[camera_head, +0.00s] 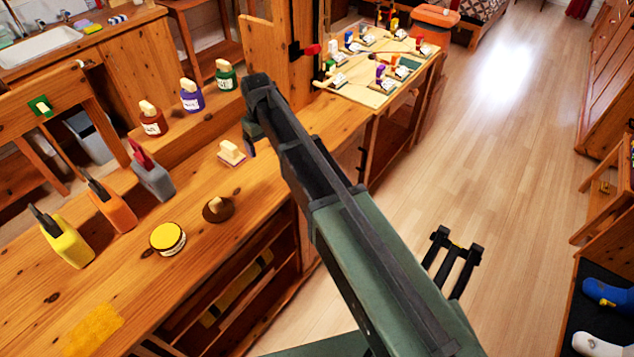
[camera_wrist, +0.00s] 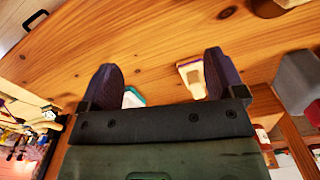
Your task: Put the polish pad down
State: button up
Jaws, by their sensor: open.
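My gripper (camera_wrist: 161,78) is open, with its two dark fingers wide apart over the wooden bench (camera_wrist: 70,60). A small block with a cream handle and pale base (camera_wrist: 192,77) is near the right finger in the wrist view. It stands on the bench left of my gripper in the head view (camera_head: 231,153). A white and teal-edged piece (camera_wrist: 133,97) shows beside the left finger, mostly hidden by the gripper body. A round brown pad with a wooden knob (camera_head: 218,209) lies on the bench. I cannot tell which is the polish pad. Nothing appears held.
A yellow tin (camera_head: 167,240) stands near the brown pad. Yellow (camera_head: 68,243), orange (camera_head: 112,209) and grey (camera_head: 153,178) bottles stand on the left, with brown (camera_head: 152,121), purple (camera_head: 191,97) and green (camera_head: 226,77) jars behind. The front bench has clear patches.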

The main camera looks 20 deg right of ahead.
jog(key=s+d+m, duration=0.2)
jog(key=s+d, duration=0.4)
jog(key=s, duration=0.5)
jog(key=s+d+m, duration=0.2)
jog(key=s+d, duration=0.4)
jog(key=s, duration=0.6)
jog(key=shift+s+m, duration=0.3)
jog(key=shift+m, duration=0.1)
jog(key=shift+d, duration=0.1)
jog(key=c, duration=0.6)
